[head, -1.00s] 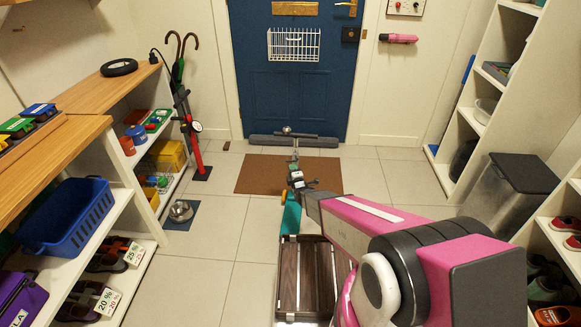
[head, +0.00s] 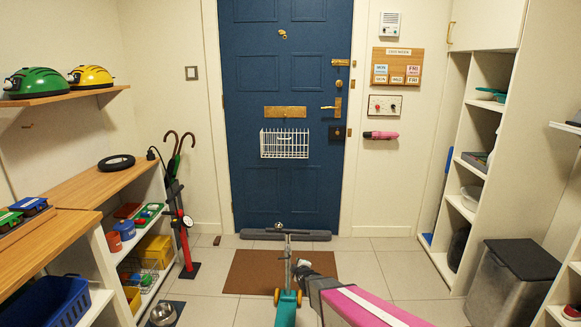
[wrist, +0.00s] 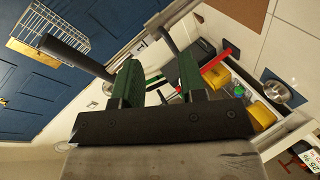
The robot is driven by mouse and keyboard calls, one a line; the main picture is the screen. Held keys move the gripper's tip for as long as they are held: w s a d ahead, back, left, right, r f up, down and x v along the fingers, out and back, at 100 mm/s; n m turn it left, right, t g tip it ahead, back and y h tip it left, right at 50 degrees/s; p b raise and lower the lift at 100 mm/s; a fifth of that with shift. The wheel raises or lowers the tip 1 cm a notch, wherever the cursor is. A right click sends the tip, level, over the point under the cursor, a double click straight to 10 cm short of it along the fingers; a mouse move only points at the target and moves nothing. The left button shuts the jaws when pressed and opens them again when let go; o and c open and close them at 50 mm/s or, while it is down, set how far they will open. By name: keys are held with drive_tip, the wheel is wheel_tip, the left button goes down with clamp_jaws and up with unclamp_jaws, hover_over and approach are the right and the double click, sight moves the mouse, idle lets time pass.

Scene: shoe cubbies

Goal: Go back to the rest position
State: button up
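My gripper (head: 303,266) is in the lower middle of the head view, beside the upright stem of a teal scooter (head: 286,310). In the wrist view my gripper (wrist: 157,78) has its two green-padded fingers apart, with nothing visible held between them. My pink and black arm reaches in from the bottom of the head view. I cannot tell whether the gripper touches the scooter.
A blue door (head: 290,190) with a brown mat (head: 262,272) is ahead. A wooden-topped shelf (head: 108,183) with a blue basket (head: 50,300) stands left. White shelving (head: 487,140) and a grey bin (head: 515,285) stand right. Floor tiles right of the mat are clear.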

drive_tip(key=s+d+r+m+g+h, duration=0.1)
drive_tip(key=s+d+r+m+g, duration=0.3)
drive_tip(key=s, duration=0.4)
drive_tip(key=s+d+r+m+g, duration=0.4)
drive_tip(key=s+d+r+m, duration=0.2)
drive_tip(key=s, duration=0.3)
drive_tip(key=s+d+r+m+g+h, duration=0.1)
drive_tip(key=s+d+r+m+g, duration=0.4)
drive_tip(key=s, duration=0.3)
drive_tip(key=shift+s+d+r+m+h, duration=0.15)
drive_tip(key=shift+r+m+h, duration=0.15)
drive_tip(key=shift+m, duration=0.2)
